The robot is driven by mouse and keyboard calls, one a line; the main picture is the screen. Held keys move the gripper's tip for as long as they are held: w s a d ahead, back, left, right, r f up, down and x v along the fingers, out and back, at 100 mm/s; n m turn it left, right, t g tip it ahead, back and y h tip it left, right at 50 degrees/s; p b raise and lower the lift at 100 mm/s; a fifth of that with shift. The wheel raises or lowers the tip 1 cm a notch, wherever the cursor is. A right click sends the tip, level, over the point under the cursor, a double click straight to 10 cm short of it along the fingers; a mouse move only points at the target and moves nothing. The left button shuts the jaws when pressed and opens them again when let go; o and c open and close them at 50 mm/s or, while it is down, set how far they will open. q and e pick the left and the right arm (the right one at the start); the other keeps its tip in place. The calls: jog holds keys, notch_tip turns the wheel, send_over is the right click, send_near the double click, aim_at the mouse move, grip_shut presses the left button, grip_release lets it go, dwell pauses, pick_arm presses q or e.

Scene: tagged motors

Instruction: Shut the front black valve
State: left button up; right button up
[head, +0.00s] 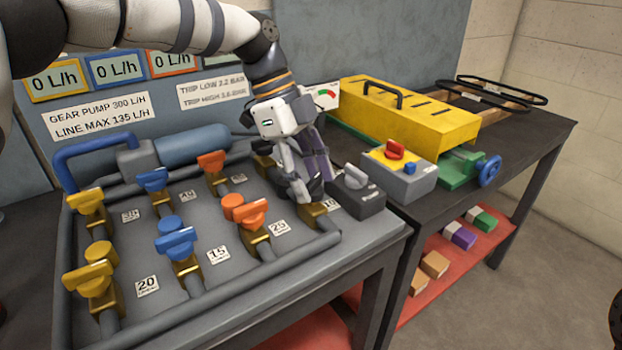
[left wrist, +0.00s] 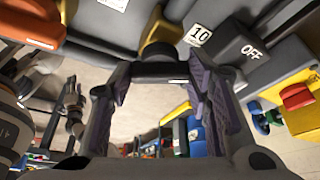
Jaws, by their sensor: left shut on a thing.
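The front black valve stands at the right end of the front valve row, beside the tag 10. In the head view its brass body (head: 314,210) shows below my left gripper (head: 308,188), which hides most of its handle. In the left wrist view its dark handle (left wrist: 160,72) lies between the two purple-padded fingers of my left gripper (left wrist: 160,78), with the brass body (left wrist: 160,36) beyond. My left gripper is shut on this handle. Exactly how the handle is turned I cannot tell. My right gripper is not in view.
Neighbouring front valves are orange (head: 250,215), blue (head: 176,243) and yellow (head: 92,278). A dark switch box (head: 358,200) marked OFF stands close right of my gripper. A grey box with a red knob (head: 394,149) and a yellow cover (head: 420,118) are on the right table.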

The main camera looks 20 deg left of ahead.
aim_at(311, 179)
pick_arm(q)
jog(key=m, duration=0.2)
jog(key=m+g+b, duration=0.1)
jog(key=shift+f+y, duration=0.25)
jog(key=shift+y, duration=0.05)
jog(key=shift+w+r+m+g+b, duration=0.1)
jog(key=shift+m+g+b, duration=0.35)
jog(key=shift+m, duration=0.85)
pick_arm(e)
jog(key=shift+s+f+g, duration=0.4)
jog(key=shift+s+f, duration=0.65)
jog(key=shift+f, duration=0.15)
pick_arm(q)
jog(key=o, duration=1.2)
jog(key=shift+c, duration=0.2)
jog(key=shift+r+y, duration=0.1)
jog(key=shift+y, duration=0.2)
notch_tip(311, 179, up, 10)
